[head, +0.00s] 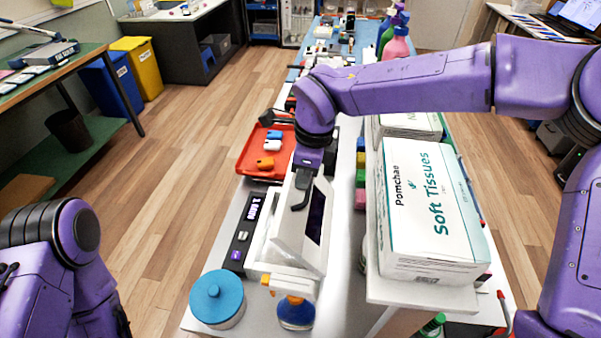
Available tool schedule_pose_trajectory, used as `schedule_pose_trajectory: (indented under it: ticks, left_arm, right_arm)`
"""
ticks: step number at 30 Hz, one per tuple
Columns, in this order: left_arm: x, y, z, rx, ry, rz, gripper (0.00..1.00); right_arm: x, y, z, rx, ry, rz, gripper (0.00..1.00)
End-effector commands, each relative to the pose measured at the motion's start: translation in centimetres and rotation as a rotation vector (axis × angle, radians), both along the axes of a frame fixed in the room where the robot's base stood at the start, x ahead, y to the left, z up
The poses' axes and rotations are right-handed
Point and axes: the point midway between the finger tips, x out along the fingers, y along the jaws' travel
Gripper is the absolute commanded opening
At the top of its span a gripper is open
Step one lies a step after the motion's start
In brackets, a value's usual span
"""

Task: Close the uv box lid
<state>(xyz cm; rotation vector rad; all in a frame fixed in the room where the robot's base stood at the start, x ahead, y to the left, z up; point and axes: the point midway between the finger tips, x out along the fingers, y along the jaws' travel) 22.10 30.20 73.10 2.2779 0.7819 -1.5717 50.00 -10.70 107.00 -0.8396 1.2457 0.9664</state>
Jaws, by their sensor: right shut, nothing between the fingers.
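The UV box (257,240) is a white box on the narrow bench in the middle of the view. Its white lid (291,228), with a dark panel (316,217), stands tilted up at the right side of the box, so it is not shut. My right gripper (299,200) reaches down from above to the lid's upper part. Its fingers are shut and empty, close to the lid; I cannot tell if they touch it. My right arm hides part of the bench behind. My left arm is at the lower left, its gripper out of view.
A red tray (250,160) with small blue, white and orange items lies behind the box. A black display unit (243,232) is at its left. A blue-lidded jar (217,298) and a blue-and-orange bottle (296,313) stand in front. A tissue carton (430,255) blocks the right.

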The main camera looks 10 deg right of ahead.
Motion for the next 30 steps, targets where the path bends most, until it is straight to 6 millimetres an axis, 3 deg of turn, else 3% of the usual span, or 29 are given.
schedule_pose_trajectory:
  ticks: [14, 24, 30]
  left_arm:
    - [0.0, 0.0, 0.2, -0.001, 0.001, 0.0, 0.71]
    - [0.0, 0.0, 0.6, 0.0, 0.0, 0.0, 0.71]
    - [0.0, 0.0, 0.6, 0.001, 0.001, 0.0, 0.71]
  right_arm:
    - [0.2, 0.8, -0.9, -0.003, 0.009, 0.0, 0.0]
    - [2.3, 6.0, -4.0, -0.005, 0.012, -0.001, 0.0]
    - [2.6, 6.7, -4.5, -0.004, 0.006, 0.0, 0.0]
